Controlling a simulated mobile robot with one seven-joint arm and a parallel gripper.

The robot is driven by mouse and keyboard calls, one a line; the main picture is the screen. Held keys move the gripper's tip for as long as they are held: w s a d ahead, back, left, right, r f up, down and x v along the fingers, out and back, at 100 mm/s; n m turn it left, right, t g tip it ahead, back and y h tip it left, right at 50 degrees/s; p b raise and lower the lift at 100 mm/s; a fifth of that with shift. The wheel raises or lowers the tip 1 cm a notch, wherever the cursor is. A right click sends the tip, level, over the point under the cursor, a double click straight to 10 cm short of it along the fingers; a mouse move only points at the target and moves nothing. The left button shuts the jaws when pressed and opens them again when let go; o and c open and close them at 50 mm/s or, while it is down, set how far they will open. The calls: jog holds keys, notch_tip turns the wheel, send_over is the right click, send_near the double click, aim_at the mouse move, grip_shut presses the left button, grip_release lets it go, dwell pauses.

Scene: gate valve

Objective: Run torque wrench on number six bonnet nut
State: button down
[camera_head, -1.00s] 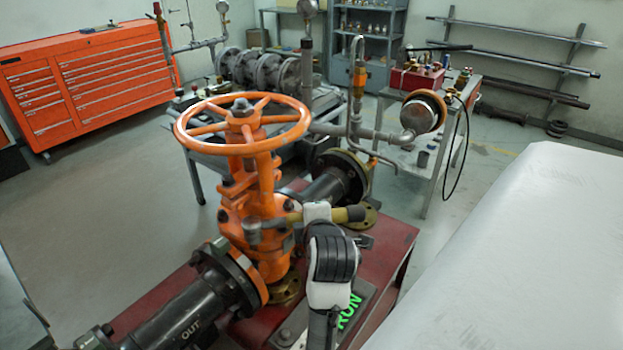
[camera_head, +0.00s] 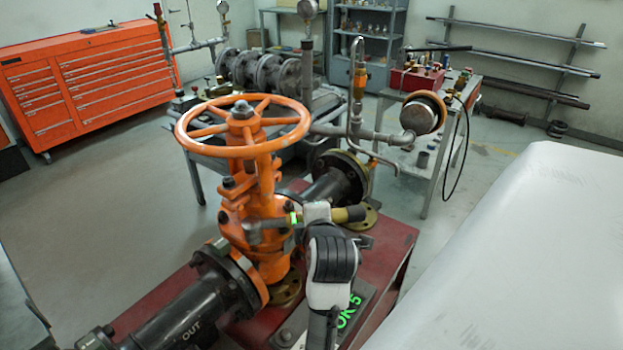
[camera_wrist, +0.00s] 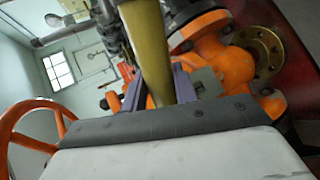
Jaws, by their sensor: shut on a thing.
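The torque wrench (camera_head: 350,214) has a yellow-olive handle and a grey head, and lies across the near side of the orange gate valve (camera_head: 262,198). Its head is at the bonnet flange, with a small green light lit on the tool. My gripper (camera_head: 318,212) is shut on the handle. In the wrist view, the yellow handle (camera_wrist: 148,50) runs between my two fingers (camera_wrist: 160,88). Dark bolt heads show around the bonnet. I cannot tell which nut is number six or whether the wrench head sits on it. A dark display (camera_head: 352,312) reads "OK 5" in green.
The orange handwheel (camera_head: 243,121) stands above the bonnet, left of my gripper. A black pipe marked OUT (camera_head: 185,318) runs toward the lower left. The red skid (camera_head: 392,248) carries the valve. A large white surface (camera_head: 520,240) fills the right.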

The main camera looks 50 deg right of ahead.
jog(key=shift+r+p, duration=1.75)
jog(key=shift+r, duration=0.5)
